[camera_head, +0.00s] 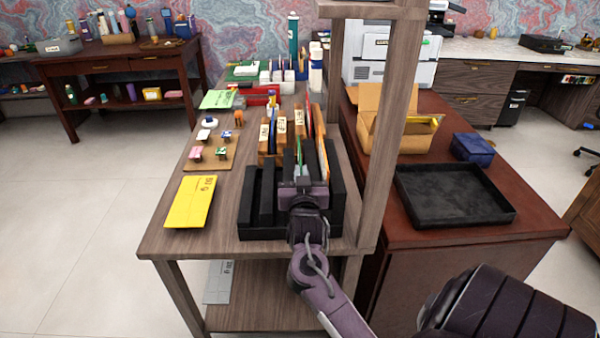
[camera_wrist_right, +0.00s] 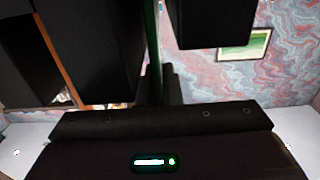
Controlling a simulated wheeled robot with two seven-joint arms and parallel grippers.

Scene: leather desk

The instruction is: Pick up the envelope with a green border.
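The envelope with a green border (camera_head: 299,152) stands upright on edge in the black file holder (camera_head: 262,205) on the wooden desk, seen almost edge-on. In the right wrist view it is a thin dark green strip (camera_wrist_right: 154,45) running up the middle. My right gripper (camera_head: 302,180) is over the near part of the holder, in line with this envelope. Its fingers look close together on either side of the green edge (camera_wrist_right: 159,92), shut on it. The lower part of the envelope is hidden by the gripper and holder. My left gripper is in neither view.
An orange-edged envelope (camera_head: 322,160) stands close right in the holder. A wooden post (camera_head: 385,130) rises just right of it. A yellow envelope (camera_head: 190,202) lies flat at left. Behind are wooden sorters (camera_head: 271,143). A black tray (camera_head: 455,194) is on the right desk.

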